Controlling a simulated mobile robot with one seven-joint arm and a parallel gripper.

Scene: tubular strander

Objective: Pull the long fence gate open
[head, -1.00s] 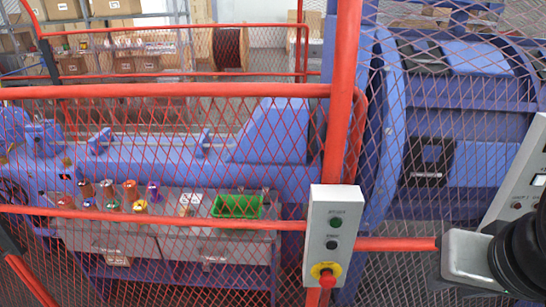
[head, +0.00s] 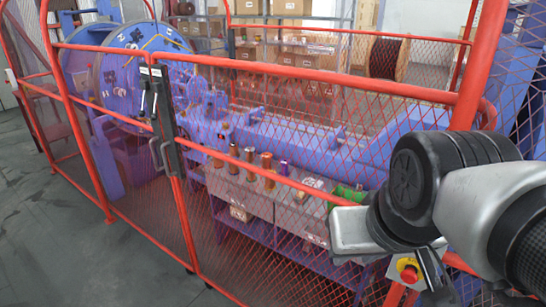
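The long fence gate (head: 290,185) is a red tubular frame with red wire mesh, running from the left centre to the right in the head view. It stands in line with the neighbouring fence panel and looks closed. At its left end are a black upright latch part (head: 163,103) and a grey pull handle (head: 160,153). My arm reaches in from the right, in front of the gate's right part. Dark parts that look like my gripper (head: 432,276) show low, beside the control box, far from the handle. My arm partly hides them, and their opening is unclear.
A control box with a red button (head: 408,272) is at the lower right, partly covered by my arm. Behind the mesh are the blue strander (head: 130,70), a grey bench (head: 240,190) with spools and a green bin (head: 347,194). Grey floor (head: 50,230) is clear at left.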

